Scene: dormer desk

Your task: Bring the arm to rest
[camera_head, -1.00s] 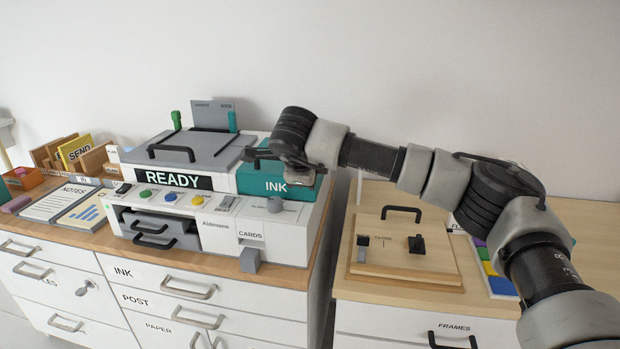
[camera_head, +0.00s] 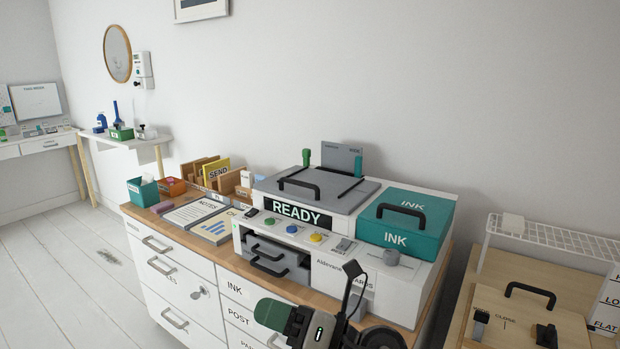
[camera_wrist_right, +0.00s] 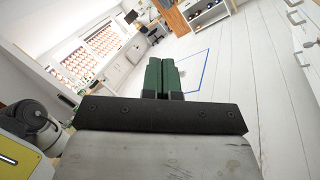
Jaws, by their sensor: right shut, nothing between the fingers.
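My right gripper (camera_head: 270,313) is low in the head view, in front of the drawer cabinet, with its dark green fingers towards the left. In the right wrist view the green fingers (camera_wrist_right: 161,76) lie side by side, shut and empty, over the floor. The right arm is folded low, and most of it is out of the picture. My left gripper shows in neither view.
The printer (camera_head: 337,262) with its READY panel and teal INK box (camera_head: 404,229) stands on the wooden-topped drawer cabinet (camera_head: 172,274) behind the gripper. A lidded wooden box (camera_head: 520,312) is at the right. White floor (camera_head: 58,270) is open at the left.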

